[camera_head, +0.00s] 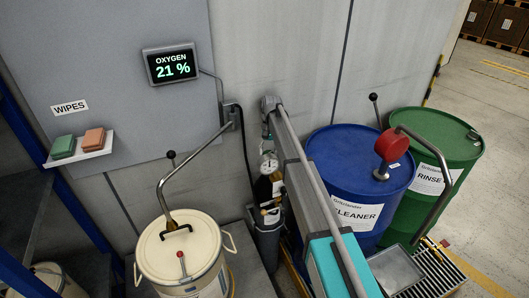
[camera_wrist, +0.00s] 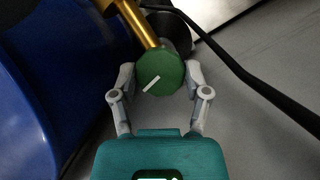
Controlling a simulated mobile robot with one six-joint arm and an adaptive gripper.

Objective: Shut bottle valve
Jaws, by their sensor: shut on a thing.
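The valve's green round handwheel (camera_wrist: 153,82) with a white mark sits between the fingers of my gripper (camera_wrist: 160,72) in the wrist view. The gripper is shut on the handwheel, one finger on each side. A brass-coloured stem (camera_wrist: 138,22) runs up from the handwheel. In the head view, the dark gas bottle (camera_head: 264,190) with a round gauge (camera_head: 268,164) stands against the wall. My arm passes in front of it on the right. The valve and my fingertips cannot be made out clearly there.
A blue drum (camera_head: 330,160) and a green drum (camera_head: 440,132) stand right of my arm. A cream drum (camera_head: 180,250) with a bent pipe stands at the left. A wall display (camera_head: 172,64) reads oxygen 21 %. A black hose (camera_wrist: 245,72) passes close by the gripper.

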